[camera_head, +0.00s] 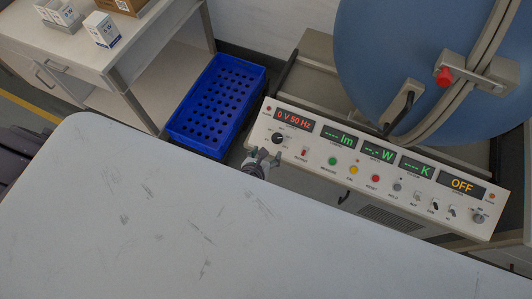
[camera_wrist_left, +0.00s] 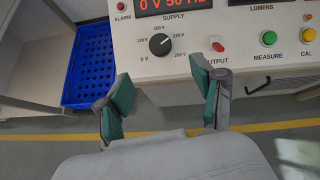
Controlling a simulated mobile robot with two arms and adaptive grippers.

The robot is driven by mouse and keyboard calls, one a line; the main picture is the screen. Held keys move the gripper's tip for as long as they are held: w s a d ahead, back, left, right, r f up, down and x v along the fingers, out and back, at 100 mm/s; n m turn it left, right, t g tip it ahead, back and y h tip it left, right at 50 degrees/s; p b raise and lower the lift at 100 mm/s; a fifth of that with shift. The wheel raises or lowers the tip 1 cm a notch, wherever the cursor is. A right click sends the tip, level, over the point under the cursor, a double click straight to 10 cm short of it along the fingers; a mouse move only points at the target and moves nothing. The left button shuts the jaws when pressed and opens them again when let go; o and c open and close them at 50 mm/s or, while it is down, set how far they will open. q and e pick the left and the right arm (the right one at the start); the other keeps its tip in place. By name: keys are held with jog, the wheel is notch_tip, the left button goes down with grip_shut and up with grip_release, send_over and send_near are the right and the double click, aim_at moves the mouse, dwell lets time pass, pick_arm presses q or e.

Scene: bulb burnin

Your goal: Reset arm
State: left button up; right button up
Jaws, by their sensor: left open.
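My left gripper (camera_head: 262,158) is open and empty at the front edge of the control panel (camera_head: 330,177), just below the supply knob (camera_head: 277,138). In the left wrist view its two green-padded fingers (camera_wrist_left: 163,82) are spread apart. The supply knob (camera_wrist_left: 160,44) lies ahead of and between them, not touched there. The red output switch (camera_wrist_left: 217,44) is just beyond the right finger. The supply display (camera_head: 294,120) reads 0 V 50 Hz, and the display at the panel's right (camera_head: 462,185) reads OFF. My right gripper is not in view.
A blue perforated crate (camera_head: 217,103) stands left of the panel. A bench (camera_head: 100,57) with small boxes is at the upper left. A large blue sphere (camera_head: 400,60) stands behind the panel. A pale scuffed surface (camera_head: 180,220) fills the foreground.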

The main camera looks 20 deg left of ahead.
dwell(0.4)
pick_arm(q)
jog(key=s+a+f+n+g+y+b, duration=0.1)
jog(key=s+a+f+n+g+b, duration=0.25)
jog(key=f+n, duration=0.7)
jog(key=s+a+f+n+g+b, duration=0.1)
jog(key=s+a+f+n+g, duration=0.25)
jog(key=s+f+n, duration=0.65)
jog(key=s+f+n+g+b, duration=0.1)
jog(key=s+f+n, duration=0.4)
jog(key=s, duration=0.4)
jog(key=s+a+f+n+g+h+b, duration=0.1)
jog(key=s+f+n, duration=0.5)
jog(key=s+f, duration=0.2)
jog(key=shift+s+a+g, duration=0.3)
jog(key=shift+s+g, duration=0.1)
jog(key=shift+s, duration=0.85)
jog(key=shift+w+n, duration=0.1)
jog(key=shift+n, duration=0.15)
jog(key=shift+c, duration=0.2)
